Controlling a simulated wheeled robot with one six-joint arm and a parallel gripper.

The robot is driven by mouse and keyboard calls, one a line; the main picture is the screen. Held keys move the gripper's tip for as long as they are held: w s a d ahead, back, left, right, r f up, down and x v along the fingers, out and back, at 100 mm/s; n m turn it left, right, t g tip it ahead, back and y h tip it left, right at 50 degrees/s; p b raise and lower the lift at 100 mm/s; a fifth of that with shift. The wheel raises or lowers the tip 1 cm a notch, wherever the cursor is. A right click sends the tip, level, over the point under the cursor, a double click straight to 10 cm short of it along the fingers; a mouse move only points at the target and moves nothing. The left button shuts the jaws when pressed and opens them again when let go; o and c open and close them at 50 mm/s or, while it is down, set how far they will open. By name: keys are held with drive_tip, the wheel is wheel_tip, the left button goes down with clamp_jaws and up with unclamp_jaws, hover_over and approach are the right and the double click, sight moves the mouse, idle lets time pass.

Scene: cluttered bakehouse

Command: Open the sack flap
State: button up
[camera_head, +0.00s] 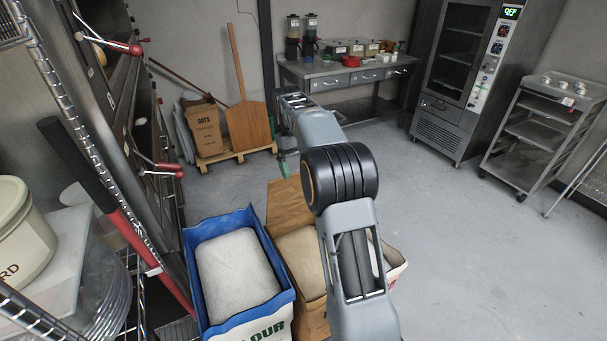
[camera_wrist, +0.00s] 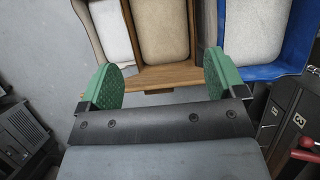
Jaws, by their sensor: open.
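Three open sacks stand in a row in the head view: a blue flour sack (camera_head: 192,262) with pale contents, a brown sack (camera_head: 312,318) with tan contents, and a white one (camera_head: 396,262) partly hidden by my arm. A brown flap (camera_head: 284,203) stands up at the brown sack's far edge. In the wrist view, the brown sack's flap edge (camera_wrist: 160,77) shows between my green finger pads. My gripper (camera_wrist: 161,79) is open, with a pad on each side of that edge. I cannot tell whether either pad touches it. In the head view a green finger shows just above the flap.
An oats sack (camera_head: 202,128) and a wooden peel (camera_head: 248,124) stand on a pallet at the back. Ovens with red handles and a wire rack (camera_head: 72,115) crowd the left. A steel bench (camera_head: 343,75) and a trolley (camera_head: 540,131) stand farther back.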

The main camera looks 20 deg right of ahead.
drive_tip(key=shift+s+a+r+b, duration=0.2)
drive_tip(key=shift+s+r, duration=0.1)
drive_tip(key=shift+s, duration=0.35)
drive_tip(key=shift+s+a+r+b, duration=0.15)
drive_tip(key=shift+s+r, duration=0.15)
drive_tip(key=shift+s, duration=0.35)
drive_tip(key=shift+d, duration=0.1)
